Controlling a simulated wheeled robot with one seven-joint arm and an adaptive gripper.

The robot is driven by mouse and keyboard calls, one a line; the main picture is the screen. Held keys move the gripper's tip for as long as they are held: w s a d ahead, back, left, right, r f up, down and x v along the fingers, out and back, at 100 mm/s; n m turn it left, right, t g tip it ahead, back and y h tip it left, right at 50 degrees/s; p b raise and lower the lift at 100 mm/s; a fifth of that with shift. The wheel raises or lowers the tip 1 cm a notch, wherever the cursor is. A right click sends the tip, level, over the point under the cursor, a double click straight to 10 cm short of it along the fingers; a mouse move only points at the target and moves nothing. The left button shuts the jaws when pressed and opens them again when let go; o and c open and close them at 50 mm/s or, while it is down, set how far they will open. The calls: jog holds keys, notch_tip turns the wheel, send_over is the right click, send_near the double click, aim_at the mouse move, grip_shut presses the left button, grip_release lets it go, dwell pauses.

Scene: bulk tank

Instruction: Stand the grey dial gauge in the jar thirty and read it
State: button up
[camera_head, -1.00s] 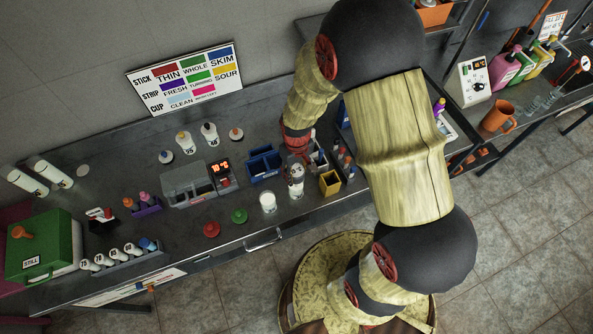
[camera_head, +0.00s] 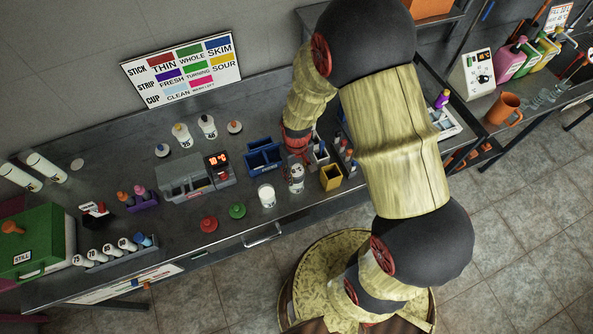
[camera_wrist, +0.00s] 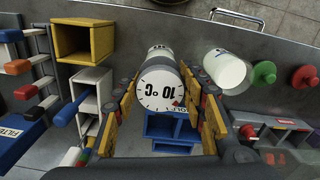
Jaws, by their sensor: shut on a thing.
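In the wrist view, the dial gauge (camera_wrist: 158,90) shows its round white face, marked "10 °C" and upside down, with a small red mark at its edge. My gripper (camera_wrist: 164,84) has its yellow-and-black fingers closed on either side of it. Right behind the dial is a white jar (camera_wrist: 160,53) with a number that looks like 30; the same jar stands near the bench's front in the head view (camera_head: 296,180). The dial hides the jar's mouth, so I cannot tell how far the gauge's stem is inside.
A white-filled glass (camera_head: 266,196) stands close beside the jar. A yellow open box (camera_head: 330,178) is on its other side, with blue bins (camera_head: 264,158) behind. Red (camera_head: 208,225) and green (camera_head: 237,211) lids lie at the front. The bench between is clear.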

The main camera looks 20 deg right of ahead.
jog(key=shift+f, duration=0.1)
jog(key=o, duration=1.3)
jog(key=shift+c, duration=0.2)
jog(key=shift+o, duration=0.4)
notch_tip(320, 180, up, 12)
